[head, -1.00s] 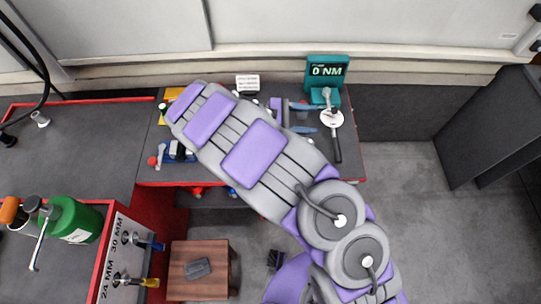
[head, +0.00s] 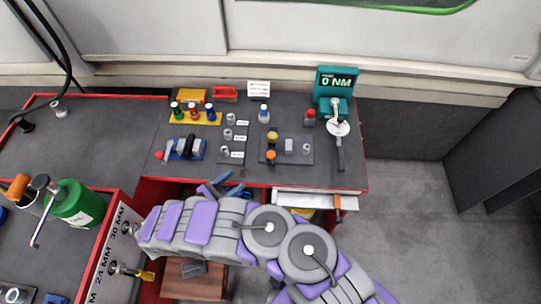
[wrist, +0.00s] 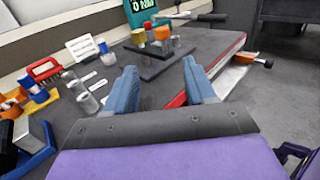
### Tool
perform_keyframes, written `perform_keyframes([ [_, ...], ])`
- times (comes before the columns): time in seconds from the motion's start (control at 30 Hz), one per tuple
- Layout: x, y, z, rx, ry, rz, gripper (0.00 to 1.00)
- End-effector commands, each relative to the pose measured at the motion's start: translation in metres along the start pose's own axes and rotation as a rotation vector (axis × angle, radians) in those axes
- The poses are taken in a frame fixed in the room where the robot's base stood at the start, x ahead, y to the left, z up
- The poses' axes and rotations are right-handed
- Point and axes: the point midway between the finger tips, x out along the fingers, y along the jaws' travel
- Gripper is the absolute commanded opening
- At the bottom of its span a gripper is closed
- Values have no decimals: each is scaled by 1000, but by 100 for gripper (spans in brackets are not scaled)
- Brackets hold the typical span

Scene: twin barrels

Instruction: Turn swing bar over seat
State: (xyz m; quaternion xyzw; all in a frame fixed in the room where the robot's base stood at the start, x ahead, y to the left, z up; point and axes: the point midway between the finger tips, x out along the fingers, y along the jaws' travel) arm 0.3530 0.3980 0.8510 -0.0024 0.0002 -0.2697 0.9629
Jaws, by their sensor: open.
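My gripper (head: 228,186) is at the bench's front edge, its two blue fingers apart and empty. In the wrist view my gripper (wrist: 159,66) points over the bench top. Beyond its fingertips is a dark plate fixture (wrist: 178,57) with an orange knob (wrist: 162,33). In the head view this fixture (head: 298,160) carries a yellow knob (head: 272,137), an orange knob (head: 271,156), a grey block (head: 288,146) and a small metal post (head: 306,148). The gripper is apart from it. I cannot tell which part is the swing bar or which is the seat.
A blue-based fixture (head: 172,156) with a red knob stands left on the bench (head: 335,178). A teal 0 NM display (head: 337,82) is at back right. A pale drawer-like part (head: 300,200) with an orange-handled piece (head: 346,202) juts below the front edge.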

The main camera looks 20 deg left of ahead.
Motion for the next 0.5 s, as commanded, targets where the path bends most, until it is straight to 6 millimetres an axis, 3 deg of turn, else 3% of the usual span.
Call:
perform_keyframes([
  [0.5, 96, -2, 1, 3, -1, -6, 55],
])
